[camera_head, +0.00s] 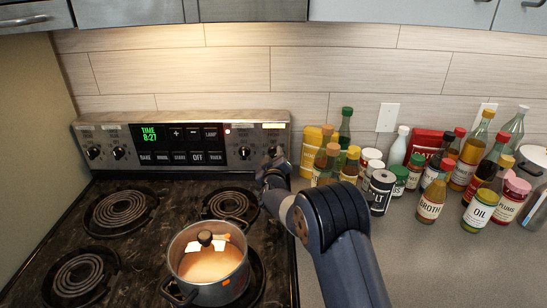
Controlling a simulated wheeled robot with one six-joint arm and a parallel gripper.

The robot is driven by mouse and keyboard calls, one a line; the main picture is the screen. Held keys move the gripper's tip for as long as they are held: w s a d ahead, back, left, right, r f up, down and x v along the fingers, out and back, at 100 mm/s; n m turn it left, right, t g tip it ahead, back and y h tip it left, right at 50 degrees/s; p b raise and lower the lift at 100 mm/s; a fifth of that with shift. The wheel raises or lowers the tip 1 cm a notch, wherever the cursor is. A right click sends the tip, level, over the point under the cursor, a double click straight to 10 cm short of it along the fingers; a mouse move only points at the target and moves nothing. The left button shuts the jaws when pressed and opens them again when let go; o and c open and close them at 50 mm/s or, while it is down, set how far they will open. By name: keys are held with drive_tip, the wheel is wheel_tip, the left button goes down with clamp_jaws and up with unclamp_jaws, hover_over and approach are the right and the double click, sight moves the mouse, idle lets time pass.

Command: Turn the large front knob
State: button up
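The stove's back panel (182,132) carries black round knobs: the far-left knob (93,152), the second knob (118,152), and the knob right of the buttons (244,152). The rightmost knob (273,151) is partly hidden by my gripper (270,160). The labels over the knobs are too small to read, so I cannot tell which one is the large front knob. My gripper is at the right end of the panel, at or just in front of the rightmost knob. Its fingers are small and dark; I cannot tell whether they touch or grip the knob.
A lidded pot (208,262) stands on the front right burner, close to my arm. The back right burner (231,206), back left burner (119,210) and front left burner (80,278) are bare. Several bottles and jars (430,200) crowd the grey counter (440,270) on the right.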

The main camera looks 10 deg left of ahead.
drive_tip(key=c, duration=0.4)
drive_tip(key=shift+c, duration=0.2)
drive_tip(key=shift+n, duration=0.3)
drive_tip(key=n+p, duration=0.1)
drive_tip(key=n, duration=0.3)
drive_tip(key=n+p, duration=0.1)
drive_tip(key=n, duration=0.4)
drive_tip(key=shift+f, duration=0.1)
drive_tip(key=shift+n, duration=0.4)
drive_tip(key=o, duration=1)
